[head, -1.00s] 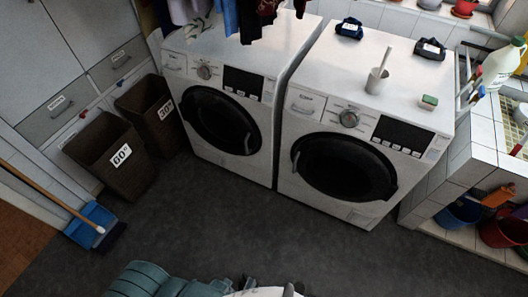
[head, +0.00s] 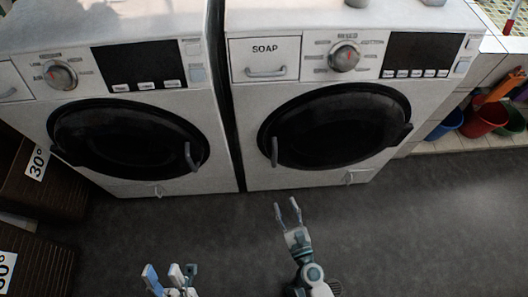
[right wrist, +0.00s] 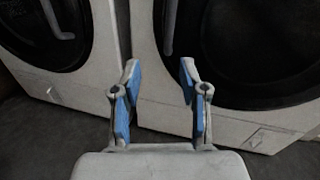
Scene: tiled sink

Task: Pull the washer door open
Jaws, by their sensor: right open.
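Two white front-loading washers stand side by side. The right washer has a round black door (head: 335,125) that looks shut, with a curved grey handle (head: 274,152) on its left edge. The left washer's black door (head: 127,140) also looks shut, with its handle (head: 191,156) on the right. My right gripper (head: 287,204) is open and empty, in front of and below the right door's handle. In the right wrist view, that handle (right wrist: 170,28) is beyond and above the open fingers, apart from them. My left gripper (head: 168,270) is low in the head view, open and empty, away from both doors.
Dark baskets (head: 37,185) stand at the left. Buckets (head: 485,118) sit on a tiled shelf at the right. A soap drawer (head: 265,60) is above the right door. The dark floor (head: 400,240) before the washers is clear.

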